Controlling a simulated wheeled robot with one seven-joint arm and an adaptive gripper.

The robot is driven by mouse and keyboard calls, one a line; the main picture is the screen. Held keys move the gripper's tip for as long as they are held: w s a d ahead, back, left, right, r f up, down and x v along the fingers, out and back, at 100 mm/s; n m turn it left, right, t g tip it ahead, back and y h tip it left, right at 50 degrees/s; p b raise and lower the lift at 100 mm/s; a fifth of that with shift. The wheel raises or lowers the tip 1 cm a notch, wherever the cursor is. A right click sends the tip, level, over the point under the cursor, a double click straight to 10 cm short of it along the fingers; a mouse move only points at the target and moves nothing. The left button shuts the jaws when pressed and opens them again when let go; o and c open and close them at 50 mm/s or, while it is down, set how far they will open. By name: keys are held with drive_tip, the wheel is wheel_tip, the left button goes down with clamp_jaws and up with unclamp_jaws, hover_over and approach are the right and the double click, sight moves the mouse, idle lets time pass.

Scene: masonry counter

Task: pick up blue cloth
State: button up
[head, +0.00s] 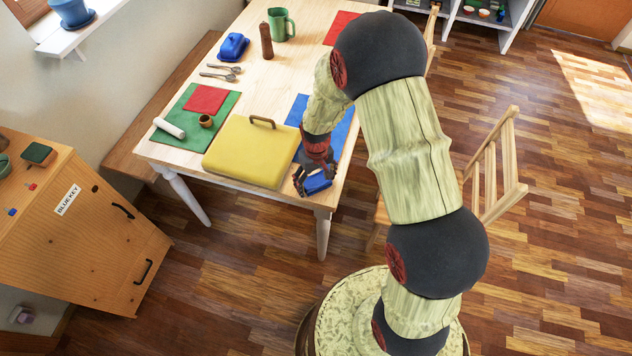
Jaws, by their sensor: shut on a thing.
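My gripper (311,185) is at the near right corner of the wooden table. It is shut on a small blue piece (318,183), which looks like the blue cloth. The fingers and wrist cover part of it. I cannot tell whether it still touches the tabletop. A larger flat blue mat (337,128) lies just behind the gripper, partly hidden by my arm.
A yellow case (246,150) with a brown handle lies left of the gripper. A green mat (190,133) holds a red cloth (206,100), a white roll (170,128) and a small brown cup (206,121). A wooden chair (497,165) stands right of the table.

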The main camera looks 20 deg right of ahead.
sight(317, 180)
drive_tip(key=r, duration=0.2)
drive_tip(key=r+p, duration=0.1)
drive_tip(key=r, duration=0.1)
drive_tip(key=shift+s, duration=0.3)
drive_tip(key=s+r+p, duration=0.3)
drive_tip(key=s+r, duration=0.5)
drive_tip(key=s, duration=0.5)
drive_tip(key=shift+s+r, duration=0.2)
drive_tip(key=shift+r, duration=0.05)
drive_tip(key=shift+o, duration=1.4)
drive_tip(key=c, duration=0.4)
